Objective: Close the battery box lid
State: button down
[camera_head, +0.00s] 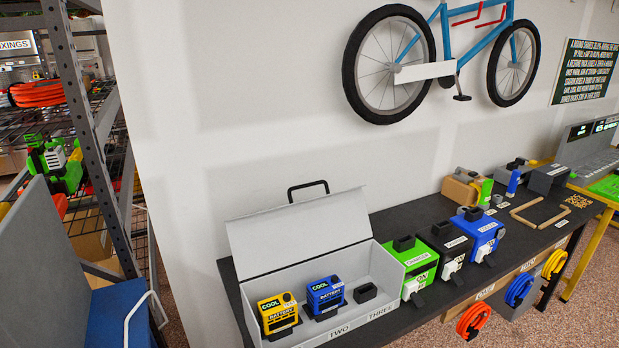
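The grey battery box (375,259) stands at the left end of the dark bench. Its lid (297,222) is open, tilted up and back toward the wall, with a black handle (308,186) at its top edge. Inside the box are a yellow battery (277,309) at the left and a blue battery (325,293) in the middle, both upright. At the right inside is a low black holder (365,293) with no battery in it. The front rim carries the labels TWO and THREE. My gripper is not in view.
Green, black and blue chargers (413,258) stand close to the box's right side. Orange and blue cable coils (473,320) hang at the bench front. A steel shelf rack (85,110) stands at the left. A bicycle (440,55) hangs on the wall above.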

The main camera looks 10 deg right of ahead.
aim_at(268, 240)
jog(key=z, duration=0.35)
jog(key=k, duration=1.05)
jog(key=u, duration=0.25)
